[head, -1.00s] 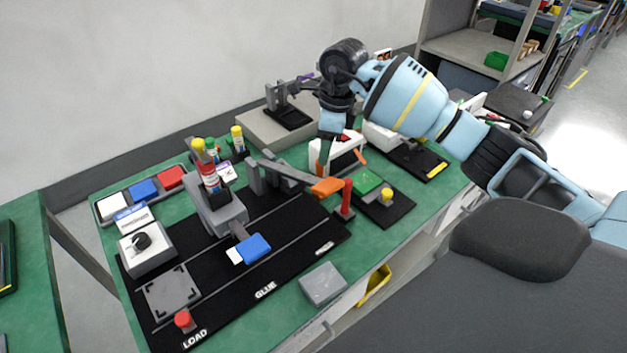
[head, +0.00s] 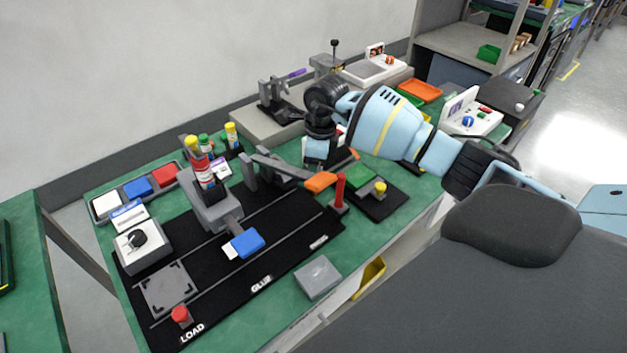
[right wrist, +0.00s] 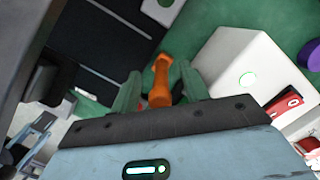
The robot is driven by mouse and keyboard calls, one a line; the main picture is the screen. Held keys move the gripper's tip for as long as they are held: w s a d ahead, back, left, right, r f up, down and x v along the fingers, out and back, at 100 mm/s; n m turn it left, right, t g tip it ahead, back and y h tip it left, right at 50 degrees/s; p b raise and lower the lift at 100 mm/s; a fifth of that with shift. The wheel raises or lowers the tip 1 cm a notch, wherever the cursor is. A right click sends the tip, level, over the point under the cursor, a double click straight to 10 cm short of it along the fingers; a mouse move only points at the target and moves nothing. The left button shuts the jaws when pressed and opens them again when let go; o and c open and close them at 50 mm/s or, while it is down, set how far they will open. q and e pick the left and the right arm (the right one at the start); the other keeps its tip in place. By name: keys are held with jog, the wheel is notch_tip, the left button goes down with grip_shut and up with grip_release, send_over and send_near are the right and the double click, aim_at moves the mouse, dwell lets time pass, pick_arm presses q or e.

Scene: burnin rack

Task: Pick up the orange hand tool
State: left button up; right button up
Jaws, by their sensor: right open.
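The orange hand tool (right wrist: 160,78) is an elongated piece with a rounded end, in the middle of the right wrist view. It lies between the two grey-green fingers of my right gripper (right wrist: 158,88), which are open on either side of it. I cannot tell whether either finger touches it. In the head view my right gripper (head: 317,166) points down over the bench, and its fingers are hard to make out. A small orange piece (head: 354,154) shows beside it, probably part of the tool. My left gripper is not in view.
A clamp lever with an orange grip (head: 320,182) and a red post (head: 340,190) stand close in front of my right gripper. A white box (right wrist: 235,75) is beside the fingers. A black mat (head: 200,270) with fixtures fills the bench's left part.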

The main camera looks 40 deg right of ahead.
jog(key=c, duration=1)
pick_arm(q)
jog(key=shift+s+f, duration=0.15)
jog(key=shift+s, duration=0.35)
pick_arm(e)
jog(key=shift+r, duration=0.1)
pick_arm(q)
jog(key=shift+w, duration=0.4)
pick_arm(e)
notch_tip(320, 180, up, 10)
jog(key=shift+s, duration=0.1)
